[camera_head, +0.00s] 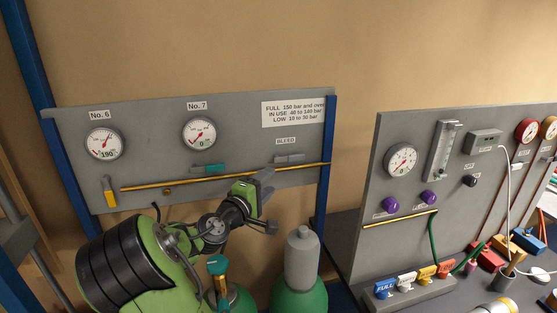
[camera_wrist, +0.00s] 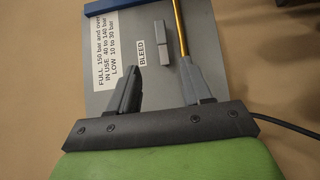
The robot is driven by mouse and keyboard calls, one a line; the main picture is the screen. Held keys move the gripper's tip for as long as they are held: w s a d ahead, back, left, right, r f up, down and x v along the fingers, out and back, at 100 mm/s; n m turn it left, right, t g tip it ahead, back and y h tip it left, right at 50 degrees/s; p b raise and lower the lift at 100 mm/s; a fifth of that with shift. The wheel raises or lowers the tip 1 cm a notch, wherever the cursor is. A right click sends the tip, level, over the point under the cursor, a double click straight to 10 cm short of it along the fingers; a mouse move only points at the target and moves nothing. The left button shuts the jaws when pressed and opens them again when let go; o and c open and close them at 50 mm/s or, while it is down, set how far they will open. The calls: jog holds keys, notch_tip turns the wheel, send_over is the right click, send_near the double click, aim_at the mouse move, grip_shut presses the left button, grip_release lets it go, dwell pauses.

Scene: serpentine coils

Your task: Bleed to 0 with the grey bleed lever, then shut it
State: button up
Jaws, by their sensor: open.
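The grey bleed lever (camera_head: 290,158) lies along the brass pipe (camera_head: 230,177), under the BLEED label (camera_head: 286,141) at the panel's right. In the wrist view the lever (camera_wrist: 160,44) lies parallel to the pipe, ahead of my fingertips. My gripper (camera_head: 263,180) is open and empty, just below and left of the lever. In the wrist view its fingers (camera_wrist: 160,72) are spread apart, the right one overlapping the pipe; I cannot tell whether it touches. Gauge No. 7 (camera_head: 199,133) shows 0 on its readout. Gauge No. 6 (camera_head: 103,144) seems to show 190.
A yellow lever (camera_head: 109,191) hangs down below No. 6, and a teal lever (camera_head: 208,169) lies level below No. 7. Blue posts (camera_head: 325,170) flank the panel. A grey-topped green cylinder (camera_head: 302,262) stands below. A second panel (camera_head: 390,150) stands at right.

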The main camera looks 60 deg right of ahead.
aim_at(296, 159)
jog(key=d+p, duration=0.2)
jog(key=d, duration=1.3)
jog(key=shift+s, duration=0.1)
grip_shut()
